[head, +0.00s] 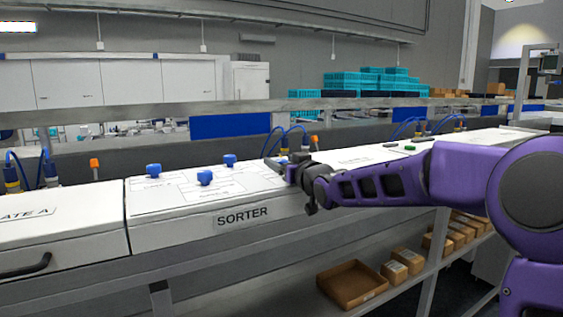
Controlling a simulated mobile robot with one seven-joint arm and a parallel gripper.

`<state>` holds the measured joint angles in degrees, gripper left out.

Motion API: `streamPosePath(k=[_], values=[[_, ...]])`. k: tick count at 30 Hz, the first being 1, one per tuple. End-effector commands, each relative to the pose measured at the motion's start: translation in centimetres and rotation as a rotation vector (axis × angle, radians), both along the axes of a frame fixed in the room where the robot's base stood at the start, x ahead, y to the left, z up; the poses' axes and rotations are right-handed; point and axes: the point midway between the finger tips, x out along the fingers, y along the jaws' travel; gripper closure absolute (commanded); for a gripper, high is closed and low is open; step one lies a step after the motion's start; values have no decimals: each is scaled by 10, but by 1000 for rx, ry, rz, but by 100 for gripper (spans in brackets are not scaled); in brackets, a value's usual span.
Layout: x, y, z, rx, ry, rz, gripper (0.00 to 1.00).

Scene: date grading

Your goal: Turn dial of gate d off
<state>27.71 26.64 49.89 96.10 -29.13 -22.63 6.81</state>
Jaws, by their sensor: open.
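The white sorter panel (150,235) stands in the middle left with a SORTER label on its front. Three blue dials show on its sloped top: one at the back left (153,170), one nearer the front (205,178), and one at the back right (229,160). The print beside them is too small to read, so I cannot tell which is gate d.
A GATE A panel (60,232) with a black handle adjoins on the left. Orange knobs (95,163) and blue cables stand along the back edge. A rail (200,106) runs behind. Below, a shelf holds an open cardboard box (352,288) and several small boxes.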

Motion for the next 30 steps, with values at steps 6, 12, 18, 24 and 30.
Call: streamPosePath(k=[6, 12, 18, 24, 30], values=[[0, 0, 0, 0, 0, 0, 56], [0, 0, 0, 0, 0, 0, 92], [0, 0, -1, -1, -1, -1, 100], [3, 1, -10, -9, 0, -37, 100], [4, 1, -12, -13, 0, -96, 100]])
